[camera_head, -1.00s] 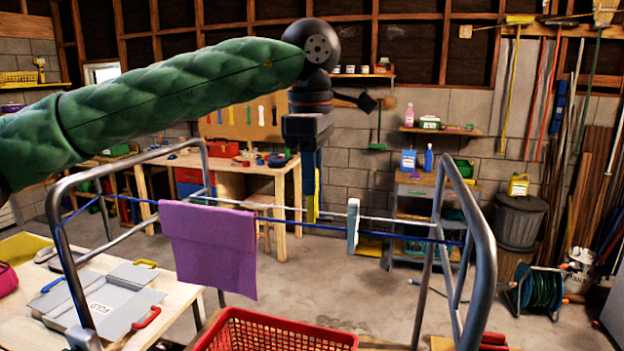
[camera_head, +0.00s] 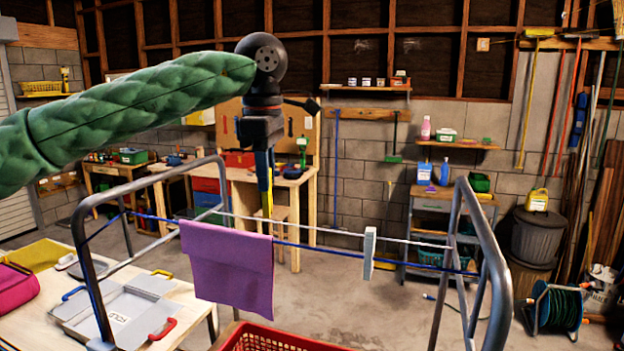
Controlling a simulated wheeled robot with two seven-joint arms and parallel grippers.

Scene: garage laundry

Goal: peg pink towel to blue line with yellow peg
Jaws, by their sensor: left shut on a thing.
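The towel (camera_head: 228,270), purple-pink in this light, hangs folded over the blue line (camera_head: 318,249) on the rack. My left gripper (camera_head: 264,188), pointing down, is shut on the yellow peg (camera_head: 267,204). The peg points down over the right end of the towel's top edge. I cannot tell whether it touches the towel or line. A pale grey-white peg (camera_head: 369,254) sits on the lines farther right. My right gripper is not in view.
A white line (camera_head: 330,231) runs near the blue one between the metal rack's end frames (camera_head: 487,255). A red basket (camera_head: 280,340) stands below. A workbench (camera_head: 240,180) stands behind.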

